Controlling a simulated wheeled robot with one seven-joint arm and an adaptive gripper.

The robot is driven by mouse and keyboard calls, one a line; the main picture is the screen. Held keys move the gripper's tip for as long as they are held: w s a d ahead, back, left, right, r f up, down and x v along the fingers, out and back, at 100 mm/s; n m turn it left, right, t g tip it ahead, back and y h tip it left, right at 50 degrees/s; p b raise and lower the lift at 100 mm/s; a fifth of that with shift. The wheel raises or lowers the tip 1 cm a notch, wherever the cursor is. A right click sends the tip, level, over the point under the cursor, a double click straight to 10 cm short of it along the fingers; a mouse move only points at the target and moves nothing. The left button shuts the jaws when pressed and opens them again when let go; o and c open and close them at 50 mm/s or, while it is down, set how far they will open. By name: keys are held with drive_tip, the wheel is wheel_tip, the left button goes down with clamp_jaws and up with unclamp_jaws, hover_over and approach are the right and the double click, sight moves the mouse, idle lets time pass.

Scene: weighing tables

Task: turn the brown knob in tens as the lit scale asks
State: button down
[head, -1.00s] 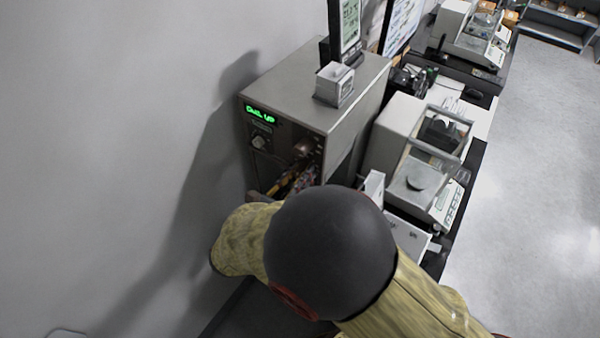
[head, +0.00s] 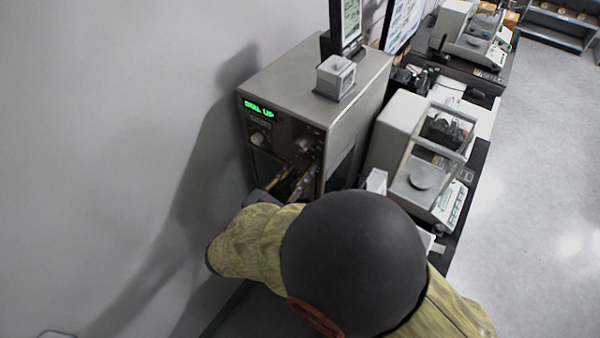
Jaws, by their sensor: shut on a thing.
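The scale is a tall grey cabinet (head: 290,85) with a dark front panel. Its green display (head: 258,109) is lit; the small text seems to end in "UP", but I cannot read it all. A pale knob (head: 258,138) sits under the display. The brown knob (head: 303,145) is on the right part of the panel. My gripper (head: 302,168) is at the panel just below and against this knob, its fingers closed on it as far as I can see. The exact grip is small and partly hidden by my arm.
A white balance with a glass draft shield (head: 432,160) stands to the right of the cabinet. A small grey box (head: 335,76) and a monitor (head: 346,25) stand on top of it. A bare wall (head: 110,150) is close on the left. Open floor lies far right.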

drive_tip(key=shift+m, duration=0.4)
drive_tip(key=c, duration=1.6)
unclamp_jaws()
drive_tip(key=shift+o, duration=0.5)
drive_tip(key=shift+s+a, duration=0.1)
drive_tip(key=v, duration=1.1)
drive_tip(key=shift+s+a, duration=0.25)
drive_tip(key=shift+s, duration=0.1)
